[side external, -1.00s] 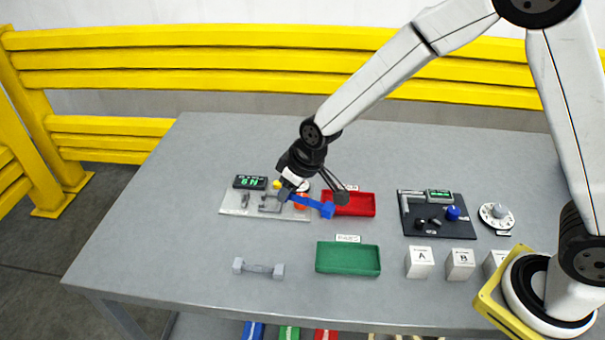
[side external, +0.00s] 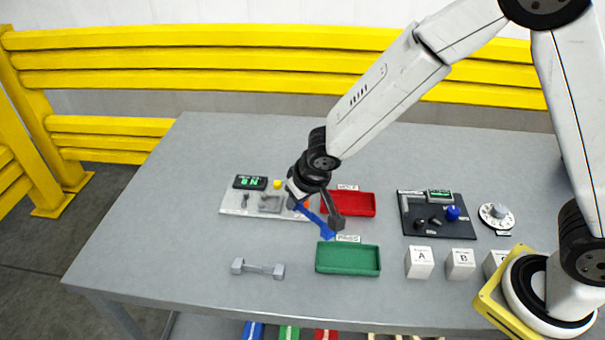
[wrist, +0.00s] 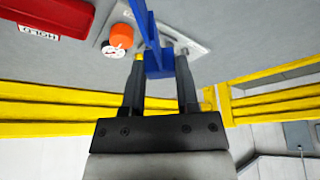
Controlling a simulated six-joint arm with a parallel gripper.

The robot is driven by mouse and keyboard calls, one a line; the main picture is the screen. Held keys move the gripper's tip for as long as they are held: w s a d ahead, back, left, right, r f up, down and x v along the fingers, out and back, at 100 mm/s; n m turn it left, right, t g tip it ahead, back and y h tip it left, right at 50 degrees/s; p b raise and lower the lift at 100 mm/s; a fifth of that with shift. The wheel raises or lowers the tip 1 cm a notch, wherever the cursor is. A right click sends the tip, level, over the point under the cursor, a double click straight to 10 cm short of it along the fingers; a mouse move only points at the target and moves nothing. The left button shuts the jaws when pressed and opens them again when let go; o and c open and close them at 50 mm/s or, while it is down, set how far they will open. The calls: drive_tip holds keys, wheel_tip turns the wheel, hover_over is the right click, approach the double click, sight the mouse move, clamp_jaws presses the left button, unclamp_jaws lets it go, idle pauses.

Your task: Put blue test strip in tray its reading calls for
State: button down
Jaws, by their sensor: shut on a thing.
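The blue test strip (side external: 314,218) is a dumbbell-shaped bar, gripped at my gripper (side external: 322,210) and held tilted above the table. In the wrist view the blue strip (wrist: 156,62) sits between the two fingers. The red tray (side external: 348,204), with a label at its back that reads HOLD in the wrist view, is just right of the gripper. The green tray (side external: 348,271) is nearer the front; its label seems to read PASS. Both trays look empty. A tester plate (side external: 236,207) with a black display (side external: 250,182) lies left; its green reading is too small to read surely.
A grey dumbbell-shaped strip (side external: 258,269) lies at the front left. A black instrument panel (side external: 437,232) and a dial (side external: 497,215) stand right. White blocks A (side external: 420,263) and B (side external: 461,265) stand right of the green tray. The left table area is clear.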

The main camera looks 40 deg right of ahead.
drive_tip(key=s+f+m+h, duration=0.1)
drive_tip(key=s+m+h, duration=0.15)
drive_tip(key=m, duration=0.25)
drive_tip(key=m+g+h, duration=0.2)
drive_tip(key=m+g, duration=0.5)
drive_tip(key=m, duration=1.3)
approach(370, 262)
drive_tip(key=shift+d+r+y, duration=0.15)
drive_tip(key=shift+d, duration=0.3)
drive_tip(key=shift+d+r+y, duration=0.1)
drive_tip(key=shift+d+r, duration=0.05)
drive_tip(key=shift+d, duration=0.35)
drive_tip(key=shift+s+d+m+y, duration=0.4)
drive_tip(key=shift+s+m, duration=0.2)
drive_tip(key=shift+m, duration=0.5)
drive_tip(key=shift+f, duration=0.2)
drive_tip(key=shift+f, duration=2.8)
